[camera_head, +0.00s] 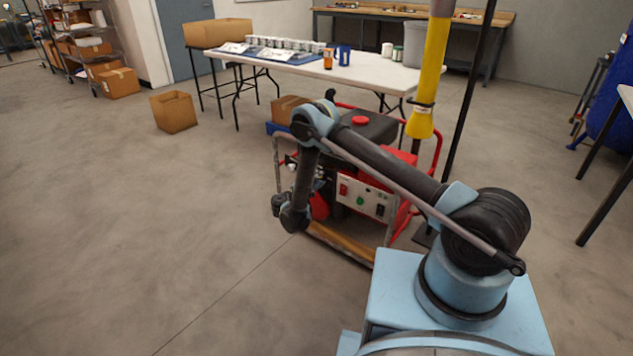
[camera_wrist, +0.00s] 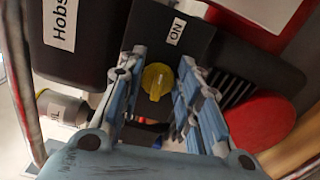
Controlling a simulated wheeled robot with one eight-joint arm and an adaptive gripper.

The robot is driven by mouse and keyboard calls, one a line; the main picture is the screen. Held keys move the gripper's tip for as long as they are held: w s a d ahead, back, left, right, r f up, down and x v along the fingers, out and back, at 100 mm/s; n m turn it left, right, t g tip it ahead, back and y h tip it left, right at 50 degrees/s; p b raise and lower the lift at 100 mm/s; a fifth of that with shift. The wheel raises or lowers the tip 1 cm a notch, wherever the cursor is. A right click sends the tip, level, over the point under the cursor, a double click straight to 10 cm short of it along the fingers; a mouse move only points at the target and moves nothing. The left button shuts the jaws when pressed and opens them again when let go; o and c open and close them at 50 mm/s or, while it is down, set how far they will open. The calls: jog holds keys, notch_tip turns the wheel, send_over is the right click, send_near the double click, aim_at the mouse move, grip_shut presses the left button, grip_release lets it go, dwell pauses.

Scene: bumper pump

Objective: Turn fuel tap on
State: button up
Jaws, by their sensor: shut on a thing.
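The yellow fuel tap (camera_wrist: 156,82) is a small knob in the middle of the wrist view, on a dark block with a white "ON" label (camera_wrist: 177,31). My gripper (camera_wrist: 162,60) has one finger on each side of the tap and is shut on it. The gap at the contact is hard to see. In the head view my gripper (camera_head: 284,205) is at the near left end of the red generator (camera_head: 381,198). The tap is hidden there.
A black box labelled "Hobs" (camera_wrist: 60,24) is at upper left in the wrist view, and a red round part (camera_wrist: 258,122) is at right. A yellow post (camera_head: 428,80) and a white table (camera_head: 375,73) stand behind the generator.

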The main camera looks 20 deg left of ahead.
dwell(0.4)
jog(key=o, duration=1)
jog(key=shift+c, duration=0.2)
jog(key=v, duration=1.2)
jog(key=shift+o, duration=0.5)
